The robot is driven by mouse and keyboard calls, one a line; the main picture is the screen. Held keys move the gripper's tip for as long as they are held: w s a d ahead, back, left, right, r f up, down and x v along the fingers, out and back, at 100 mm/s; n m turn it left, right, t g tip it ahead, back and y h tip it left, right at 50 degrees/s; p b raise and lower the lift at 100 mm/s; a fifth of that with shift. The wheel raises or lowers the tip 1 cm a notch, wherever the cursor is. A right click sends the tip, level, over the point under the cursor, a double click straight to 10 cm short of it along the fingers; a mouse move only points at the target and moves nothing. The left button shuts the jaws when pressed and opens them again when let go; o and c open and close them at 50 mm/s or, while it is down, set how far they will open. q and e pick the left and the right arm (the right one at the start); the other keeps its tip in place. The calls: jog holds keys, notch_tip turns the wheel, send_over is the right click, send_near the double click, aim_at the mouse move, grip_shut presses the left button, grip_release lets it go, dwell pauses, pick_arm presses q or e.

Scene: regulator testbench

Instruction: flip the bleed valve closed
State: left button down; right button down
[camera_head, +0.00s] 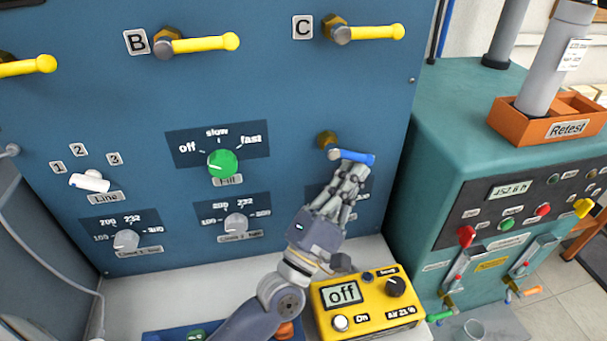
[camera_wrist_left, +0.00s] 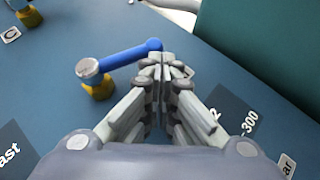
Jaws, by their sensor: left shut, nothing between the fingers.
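A small valve with a blue lever (camera_head: 355,157) sits on the blue panel, right of the green knob. Its brass body (camera_head: 326,139) is at the left and the lever points right. In the left wrist view the lever (camera_wrist_left: 128,56) runs from a silver pivot to a rounded blue tip. No readable label names it as the bleed valve. My left gripper (camera_head: 357,172) is shut and empty, just below the lever's free end. In the wrist view its fingertips (camera_wrist_left: 163,65) are close beside the blue tip; I cannot tell whether they touch.
Yellow-handled valves (camera_head: 200,43) line the panel above. A green knob (camera_head: 222,163) and grey knobs are to the left. A teal bench (camera_head: 432,120) with an orange Retest tray (camera_head: 546,131) is at the right.

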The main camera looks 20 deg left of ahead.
pick_arm(q)
jog(key=shift+w+d+r+p, duration=0.4)
jog(key=shift+w+d+r, duration=0.05)
jog(key=shift+d+r, duration=0.2)
dwell(0.5)
dwell(0.4)
jog(key=v, duration=1.2)
